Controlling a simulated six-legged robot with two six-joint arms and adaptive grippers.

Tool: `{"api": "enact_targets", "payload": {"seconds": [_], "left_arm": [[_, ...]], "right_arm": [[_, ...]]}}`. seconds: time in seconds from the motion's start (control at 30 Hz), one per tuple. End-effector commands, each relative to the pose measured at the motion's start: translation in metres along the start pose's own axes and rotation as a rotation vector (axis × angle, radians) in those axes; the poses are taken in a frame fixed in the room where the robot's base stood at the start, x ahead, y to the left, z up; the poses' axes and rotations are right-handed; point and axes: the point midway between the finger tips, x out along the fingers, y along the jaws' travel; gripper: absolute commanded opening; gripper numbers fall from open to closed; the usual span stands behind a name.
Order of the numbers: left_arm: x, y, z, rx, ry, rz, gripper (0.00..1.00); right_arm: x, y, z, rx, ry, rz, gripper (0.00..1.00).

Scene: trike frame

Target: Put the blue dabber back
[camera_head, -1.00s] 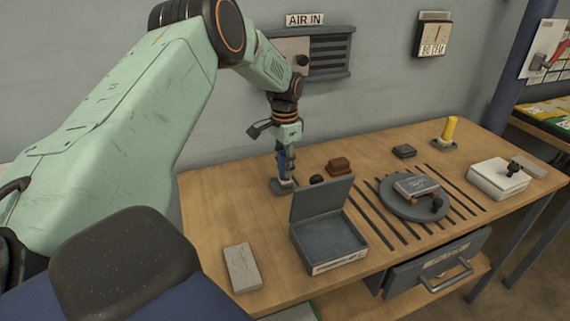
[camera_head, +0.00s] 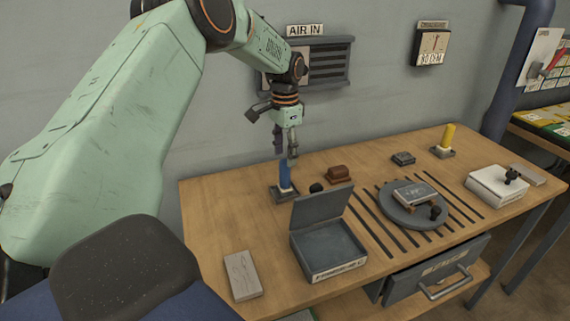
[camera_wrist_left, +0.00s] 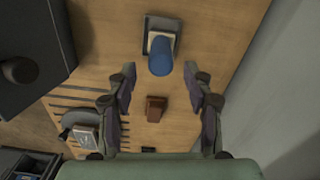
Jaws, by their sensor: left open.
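The blue dabber (camera_head: 284,176) stands upright on a small dark square holder (camera_head: 283,194) at the back left of the table. It also shows in the left wrist view (camera_wrist_left: 160,57), where its base sits over the holder (camera_wrist_left: 162,24). My left gripper (camera_head: 287,153) is above the dabber in the head view, with its fingers pointing down. In the left wrist view the left gripper (camera_wrist_left: 160,75) has its fingers spread wide, with the dabber beyond and between the tips, and it holds nothing. My right gripper is not in view.
An open grey box (camera_head: 328,247) with raised lid stands in front of the dabber. A brown block (camera_head: 338,173) is right of it. A yellow dabber (camera_head: 447,136) stands at the back right. A round grey plate (camera_head: 413,208) and a white box (camera_head: 496,183) lie farther right.

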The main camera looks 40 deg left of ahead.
Motion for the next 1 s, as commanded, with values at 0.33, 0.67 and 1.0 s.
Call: {"api": "enact_targets", "payload": {"seconds": [0.33, 0.67, 1.0], "left_arm": [[-0.05, 0.0, 0.0, 0.0, 0.0, -0.001, 0.52], [-0.054, 0.0, 0.0, 0.0, -0.001, -0.001, 0.52], [-0.054, 0.0, 0.0, 0.0, -0.001, 0.0, 0.52]], "right_arm": [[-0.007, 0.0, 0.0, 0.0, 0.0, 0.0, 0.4], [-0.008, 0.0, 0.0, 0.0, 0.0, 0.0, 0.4], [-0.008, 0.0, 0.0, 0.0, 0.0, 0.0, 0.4]]}}
